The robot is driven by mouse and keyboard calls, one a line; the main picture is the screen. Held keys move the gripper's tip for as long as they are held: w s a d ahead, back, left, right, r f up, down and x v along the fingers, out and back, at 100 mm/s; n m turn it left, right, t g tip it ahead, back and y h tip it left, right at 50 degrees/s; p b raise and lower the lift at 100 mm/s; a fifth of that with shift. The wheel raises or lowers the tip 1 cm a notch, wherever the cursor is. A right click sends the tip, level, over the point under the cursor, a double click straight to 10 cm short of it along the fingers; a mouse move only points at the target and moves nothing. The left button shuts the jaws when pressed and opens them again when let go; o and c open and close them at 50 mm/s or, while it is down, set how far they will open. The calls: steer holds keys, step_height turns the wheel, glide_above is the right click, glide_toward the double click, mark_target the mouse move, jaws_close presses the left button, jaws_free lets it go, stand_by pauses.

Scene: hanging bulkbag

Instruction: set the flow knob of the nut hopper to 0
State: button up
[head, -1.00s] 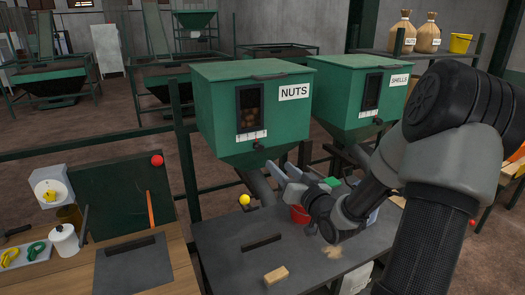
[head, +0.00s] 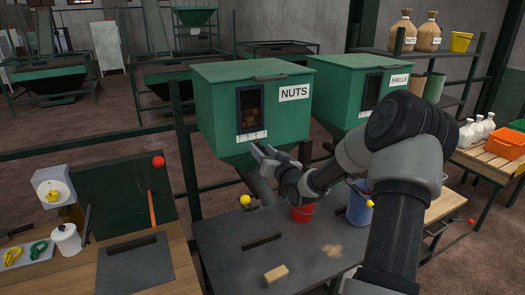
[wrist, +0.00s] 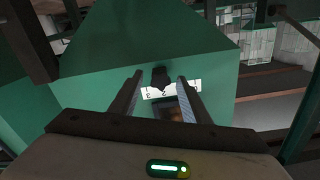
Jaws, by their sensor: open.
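The nut hopper (head: 212,112) is a green box labelled NUTS, with a dark window showing nuts. Its white number scale (head: 252,136) is under the window; it also shows in the wrist view (wrist: 182,88). The black flow knob (wrist: 158,77) sits beside the scale in the wrist view, between my fingertips as seen there. My gripper (head: 262,150) is open, at the lower front of the hopper, and hides the knob in the head view. In the wrist view the open gripper (wrist: 160,79) shows a gap on both sides of the knob. The exact setting is too small to read.
The shells hopper (head: 345,88) stands to the right. Below are a red bucket (head: 302,213), a blue container (head: 360,208) and a dark table (head: 225,232) with a wooden block (head: 276,274). A yellow ball-ended lever (head: 244,200) is below left of my gripper.

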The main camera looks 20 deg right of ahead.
mark_target(238, 148)
steer(key=shift+c, duration=0.5)
jaws_close()
steer(key=a+b, duration=0.3)
steer(key=a, duration=0.3)
steer(key=shift+s+f+b, duration=0.1)
steer(key=shift+f+b, duration=0.05)
steer(key=shift+b, duration=0.25)
steer(key=shift+a, duration=0.25)
steer(key=shift+o, duration=0.5)
jaws_free()
steer(key=shift+a, duration=0.15)
